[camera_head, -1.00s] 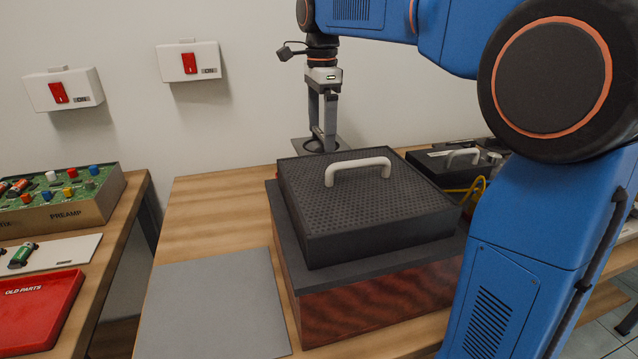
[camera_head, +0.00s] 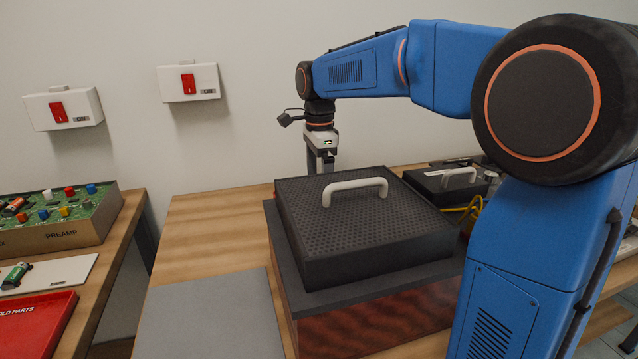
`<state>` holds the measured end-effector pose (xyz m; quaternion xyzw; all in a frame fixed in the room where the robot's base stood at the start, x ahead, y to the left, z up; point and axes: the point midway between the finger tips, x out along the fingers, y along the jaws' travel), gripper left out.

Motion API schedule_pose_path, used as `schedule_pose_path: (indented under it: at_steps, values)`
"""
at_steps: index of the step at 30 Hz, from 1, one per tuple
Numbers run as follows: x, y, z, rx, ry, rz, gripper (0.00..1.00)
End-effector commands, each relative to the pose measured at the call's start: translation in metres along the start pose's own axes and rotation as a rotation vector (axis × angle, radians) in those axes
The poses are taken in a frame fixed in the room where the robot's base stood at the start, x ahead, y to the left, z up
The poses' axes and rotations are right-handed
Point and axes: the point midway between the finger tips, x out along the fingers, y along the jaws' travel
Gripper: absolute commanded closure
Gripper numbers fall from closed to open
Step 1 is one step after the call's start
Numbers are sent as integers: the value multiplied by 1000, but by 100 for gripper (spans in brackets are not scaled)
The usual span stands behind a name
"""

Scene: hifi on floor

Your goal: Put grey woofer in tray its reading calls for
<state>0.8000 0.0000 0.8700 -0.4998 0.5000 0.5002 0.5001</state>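My gripper (camera_head: 320,158) points down behind the black perforated cover with a white handle (camera_head: 355,215). The cover hides its fingertips, so I cannot see whether they are open or shut on anything. No grey woofer shows now; the grey plate with a dark ring that showed at the fingertips a second ago is out of sight. A red tray marked OLD PARTS (camera_head: 35,330) is at the lower left, cut by the picture edge. No reading is visible to me.
The cover sits on a dark slab over a reddish-brown cabinet (camera_head: 375,325). A grey mat (camera_head: 210,315) lies to its left. A smaller black handled box (camera_head: 445,185) stands at right. The PREAMP board (camera_head: 60,215) is on the left bench. Two white switch boxes (camera_head: 62,108) (camera_head: 188,82) hang on the wall.

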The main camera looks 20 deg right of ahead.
Motion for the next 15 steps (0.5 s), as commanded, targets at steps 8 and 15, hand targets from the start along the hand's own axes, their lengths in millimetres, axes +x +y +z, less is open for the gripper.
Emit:
schedule_pose_path:
  at_steps: [8,15]
  values:
    - [1,0,0,0,0,-1,72]
    - [2,0,0,0,0,1,0]
